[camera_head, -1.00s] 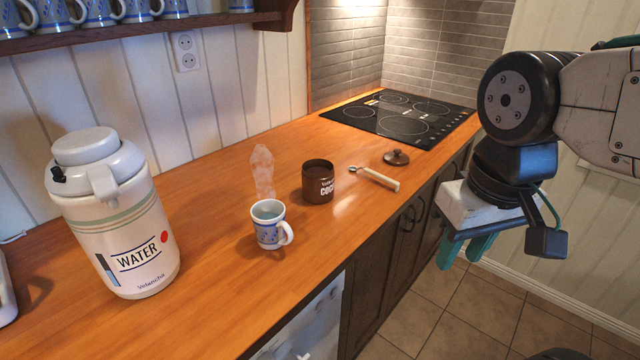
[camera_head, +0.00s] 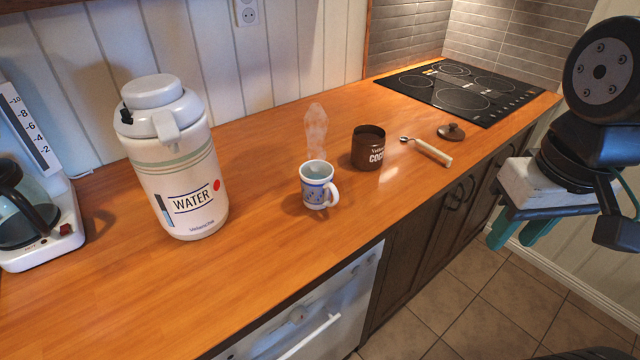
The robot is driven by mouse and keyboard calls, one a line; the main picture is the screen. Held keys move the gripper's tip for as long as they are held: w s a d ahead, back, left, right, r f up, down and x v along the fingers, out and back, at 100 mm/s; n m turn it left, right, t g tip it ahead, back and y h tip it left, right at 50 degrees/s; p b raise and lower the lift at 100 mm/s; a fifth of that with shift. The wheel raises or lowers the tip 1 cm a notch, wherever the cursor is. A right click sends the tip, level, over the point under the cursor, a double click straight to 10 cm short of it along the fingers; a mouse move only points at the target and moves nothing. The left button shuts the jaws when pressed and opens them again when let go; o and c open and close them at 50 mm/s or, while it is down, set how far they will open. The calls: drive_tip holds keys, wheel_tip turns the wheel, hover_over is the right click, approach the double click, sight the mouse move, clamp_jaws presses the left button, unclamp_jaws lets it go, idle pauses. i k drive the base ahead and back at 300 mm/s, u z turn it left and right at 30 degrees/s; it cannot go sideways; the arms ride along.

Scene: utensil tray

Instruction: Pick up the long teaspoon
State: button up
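The long teaspoon (camera_head: 433,152) lies on the wooden counter, between the brown jar and the counter's front edge. It has a metal bowl at its left end and a pale handle pointing toward the front right. My gripper (camera_head: 519,236) hangs at the right, in front of the counter over the floor, with its green fingers pointing down. The fingers are apart with nothing seen between them. The gripper is to the right of the teaspoon and not touching it.
A brown cocoa jar (camera_head: 368,148), a steaming blue-white mug (camera_head: 317,190) and a dark lid (camera_head: 451,132) stand near the teaspoon. A water dispenser (camera_head: 178,165) and coffee maker (camera_head: 50,225) are at left. A black cooktop (camera_head: 462,90) is behind. The front left counter is clear.

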sight(448, 159)
drive_tip(key=z, duration=0.4)
drive_tip(key=k, duration=0.55)
drive_tip(key=z, duration=1.25)
drive_tip(key=i, duration=1.3)
drive_tip(key=u, duration=1.15)
drive_tip(key=i, duration=0.5)
drive_tip(key=u, duration=0.5)
